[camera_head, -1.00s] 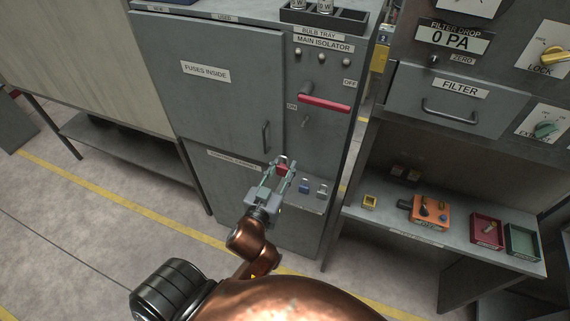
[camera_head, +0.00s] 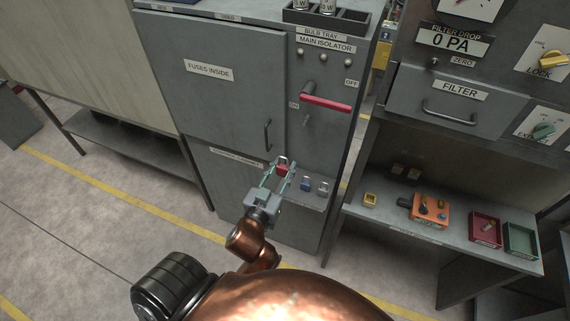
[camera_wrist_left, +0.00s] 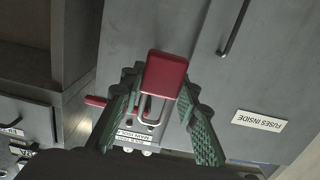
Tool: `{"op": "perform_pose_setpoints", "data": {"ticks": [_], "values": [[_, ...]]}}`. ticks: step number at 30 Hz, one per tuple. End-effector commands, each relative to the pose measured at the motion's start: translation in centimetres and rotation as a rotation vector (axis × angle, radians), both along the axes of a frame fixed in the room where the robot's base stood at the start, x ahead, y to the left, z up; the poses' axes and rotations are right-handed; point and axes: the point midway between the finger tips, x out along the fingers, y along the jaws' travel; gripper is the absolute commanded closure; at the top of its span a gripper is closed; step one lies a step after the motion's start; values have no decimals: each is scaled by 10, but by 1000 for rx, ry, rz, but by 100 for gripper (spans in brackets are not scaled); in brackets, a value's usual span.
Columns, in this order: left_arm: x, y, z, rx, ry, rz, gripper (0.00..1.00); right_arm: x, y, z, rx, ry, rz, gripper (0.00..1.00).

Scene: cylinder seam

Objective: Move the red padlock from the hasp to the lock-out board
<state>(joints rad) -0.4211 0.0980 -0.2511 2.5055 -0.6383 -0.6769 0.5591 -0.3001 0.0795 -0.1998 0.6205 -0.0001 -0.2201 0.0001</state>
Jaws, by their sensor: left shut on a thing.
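My left gripper (camera_head: 273,180) is shut on the red padlock (camera_head: 283,166) in front of the lower part of the grey isolator cabinet. In the left wrist view the red padlock (camera_wrist_left: 164,75) sits between the green fingers, its metal shackle (camera_wrist_left: 150,112) showing. A small hasp-like fitting (camera_head: 306,121) is on the cabinet below the red isolator handle (camera_head: 326,102), clear of the padlock. A narrow ledge beside the gripper carries a blue padlock (camera_head: 306,185) and a grey one (camera_head: 323,188). The label (camera_head: 237,158) left of the gripper is too small to read. My right gripper is not in view.
The fuse door (camera_head: 225,95) with its vertical handle (camera_head: 267,134) is shut. To the right, a shelf (camera_head: 380,222) holds an orange box (camera_head: 430,211), a red tray (camera_head: 485,230) and a green tray (camera_head: 520,240). Open floor lies at the left.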

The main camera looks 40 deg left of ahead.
Motion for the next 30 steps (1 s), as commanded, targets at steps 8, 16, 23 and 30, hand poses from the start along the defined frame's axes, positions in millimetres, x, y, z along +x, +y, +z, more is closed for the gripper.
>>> {"op": "perform_pose_setpoints", "data": {"ticks": [8, 16, 23, 30], "values": [[-11, -2, 1, -1, 1, 1, 98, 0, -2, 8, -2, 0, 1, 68], [-21, -5, 1, -1, 1, 0, 98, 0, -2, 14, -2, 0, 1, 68], [-29, -7, 1, -1, 0, 1, 98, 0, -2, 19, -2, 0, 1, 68], [-38, -9, 1, -1, 1, 2, 98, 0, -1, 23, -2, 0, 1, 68]]}}
